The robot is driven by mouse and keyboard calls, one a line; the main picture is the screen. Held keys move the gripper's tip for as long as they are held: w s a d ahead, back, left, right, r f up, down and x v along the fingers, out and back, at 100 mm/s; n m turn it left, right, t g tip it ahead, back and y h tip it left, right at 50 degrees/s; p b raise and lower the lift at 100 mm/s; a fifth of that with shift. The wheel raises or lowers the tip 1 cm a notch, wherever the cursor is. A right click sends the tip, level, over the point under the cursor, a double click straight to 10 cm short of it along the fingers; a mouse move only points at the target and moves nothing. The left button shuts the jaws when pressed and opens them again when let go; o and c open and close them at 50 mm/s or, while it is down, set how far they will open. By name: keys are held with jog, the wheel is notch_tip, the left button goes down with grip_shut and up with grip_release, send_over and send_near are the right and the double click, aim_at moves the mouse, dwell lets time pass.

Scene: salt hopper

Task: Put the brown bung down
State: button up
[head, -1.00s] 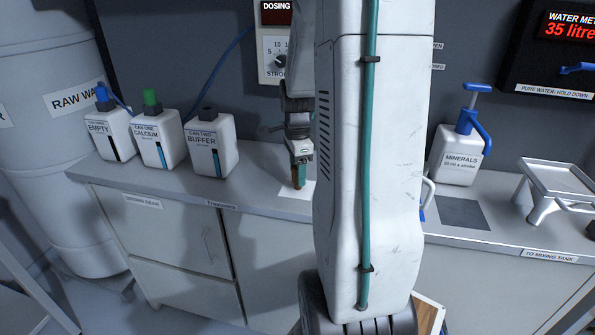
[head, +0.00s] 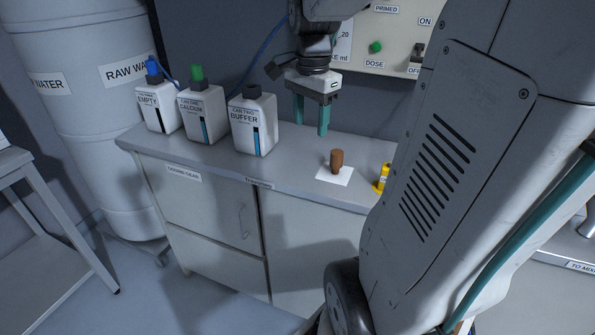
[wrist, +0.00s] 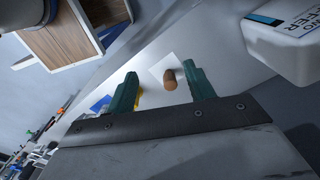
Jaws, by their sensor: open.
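The brown bung (head: 337,161) stands upright on a white square (head: 334,176) on the grey counter, near its front edge. In the wrist view the bung (wrist: 170,80) shows beyond the fingertips, nearer the right one in that picture. My gripper (head: 311,132) is open and empty, above the counter and up and left of the bung. Its two green fingers point down, apart from the bung.
White cans with a blue cap (head: 158,113), a green cap (head: 203,118) and a black cap (head: 253,125) stand left of my gripper. A yellow object (head: 382,178) is right of the bung. A dosing panel (head: 390,45) is behind. The counter front is clear.

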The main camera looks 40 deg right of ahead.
jog(key=s+a+n, duration=0.6)
jog(key=a+n, duration=0.3)
jog(key=s+a+f+n, duration=0.1)
jog(key=s+a+n, duration=0.5)
jog(key=a+n, duration=0.3)
jog(key=shift+s+a+f+t, duration=0.15)
jog(key=shift+a+t, duration=0.25)
jog(key=shift+a, duration=0.15)
